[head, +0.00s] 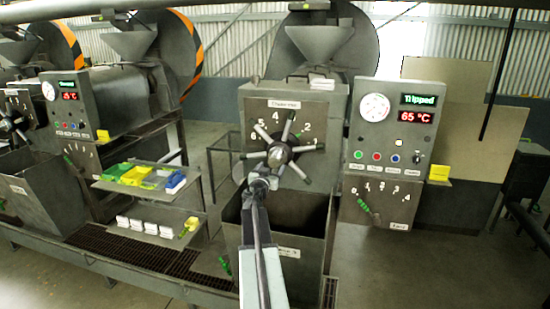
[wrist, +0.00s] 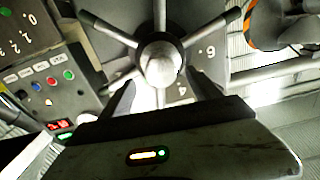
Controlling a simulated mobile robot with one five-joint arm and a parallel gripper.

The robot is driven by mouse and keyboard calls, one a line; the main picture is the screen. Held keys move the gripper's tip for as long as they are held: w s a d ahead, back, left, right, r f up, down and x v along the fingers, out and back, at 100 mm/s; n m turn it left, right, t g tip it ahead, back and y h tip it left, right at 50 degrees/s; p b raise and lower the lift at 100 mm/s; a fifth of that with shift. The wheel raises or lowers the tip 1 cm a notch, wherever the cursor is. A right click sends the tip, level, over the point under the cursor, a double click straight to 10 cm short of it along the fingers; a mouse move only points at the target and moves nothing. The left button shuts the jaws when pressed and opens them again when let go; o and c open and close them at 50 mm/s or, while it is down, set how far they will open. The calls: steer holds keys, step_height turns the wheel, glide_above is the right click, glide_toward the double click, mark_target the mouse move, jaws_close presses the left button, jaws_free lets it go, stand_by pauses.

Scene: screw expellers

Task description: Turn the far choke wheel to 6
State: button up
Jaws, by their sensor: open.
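A grey choke wheel (head: 278,155) with several spokes and a round hub stands on the middle machine's face, with a numbered dial plate (head: 283,107) behind it. In the wrist view the hub (wrist: 160,65) is close in front, and the digits 6 and 4 show upside down. I cannot tell which number the wheel is set to. My gripper (head: 262,180) is at the wheel's lower left in the head view. In the wrist view its dark fingers (wrist: 163,93) are open and apart, on either side below the hub; contact with a spoke is unclear. A second wheel (head: 12,124) shows at the far left.
A control panel (head: 390,135) reading "Tripped" and 65 °C stands right of the wheel. A grey bin (head: 313,255) is below it. Open floor lies at right.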

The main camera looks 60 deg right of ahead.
mark_target(276, 161)
steer(key=x, duration=0.7)
steer(key=shift+w+d+f, duration=0.1)
steer(key=shift+d+f, duration=0.05)
steer(key=shift+d, duration=0.15)
